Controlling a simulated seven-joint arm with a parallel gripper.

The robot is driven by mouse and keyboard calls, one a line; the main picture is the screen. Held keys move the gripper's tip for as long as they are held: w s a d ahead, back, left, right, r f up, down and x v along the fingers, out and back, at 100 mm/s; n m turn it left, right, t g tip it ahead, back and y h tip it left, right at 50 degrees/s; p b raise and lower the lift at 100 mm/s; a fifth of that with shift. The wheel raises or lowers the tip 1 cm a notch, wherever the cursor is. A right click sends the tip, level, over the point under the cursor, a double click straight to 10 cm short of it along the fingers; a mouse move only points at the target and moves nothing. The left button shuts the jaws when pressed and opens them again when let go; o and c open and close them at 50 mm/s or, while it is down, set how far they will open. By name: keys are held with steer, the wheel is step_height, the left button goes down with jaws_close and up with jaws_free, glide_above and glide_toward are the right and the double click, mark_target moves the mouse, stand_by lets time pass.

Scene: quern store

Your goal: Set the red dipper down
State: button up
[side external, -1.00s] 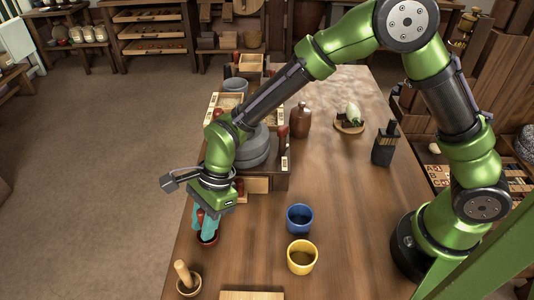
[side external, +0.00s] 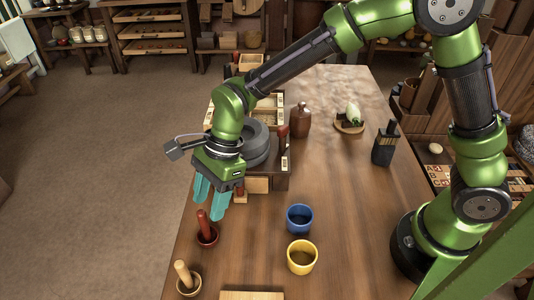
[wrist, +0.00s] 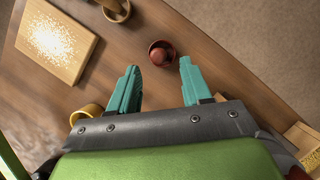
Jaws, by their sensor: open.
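The red dipper (side external: 206,230) stands on the wooden table near its left edge, its red handle leaning slightly upright from a small dark red bowl-shaped base. It also shows in the wrist view (wrist: 161,54), seen from above, beyond the fingertips. My gripper (side external: 211,209) is above and just behind the dipper, with its teal fingers apart and nothing between them. In the wrist view my gripper (wrist: 157,72) is open, with the dipper clear of both fingers.
A wooden pestle in a bowl (side external: 187,277) stands in front of the dipper. A blue cup (side external: 299,218) and a yellow cup (side external: 301,257) stand to the right. A quern in a wooden frame (side external: 257,142) is behind my gripper. A pale board (wrist: 57,42) lies near the front.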

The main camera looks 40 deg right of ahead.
steer(key=s+d+r+n+t, duration=0.35)
steer(key=d+r+n, duration=0.25)
steer(key=d+r, duration=0.8)
steer(key=s+d+r+n+t+h, duration=0.1)
steer(key=s+d+n+t+h, duration=0.1)
steer(key=s+d+n, duration=0.6)
steer(key=shift+s+d+t+h, duration=0.35)
steer(key=shift+d+t, duration=0.5)
steer(key=shift+d, duration=1.1)
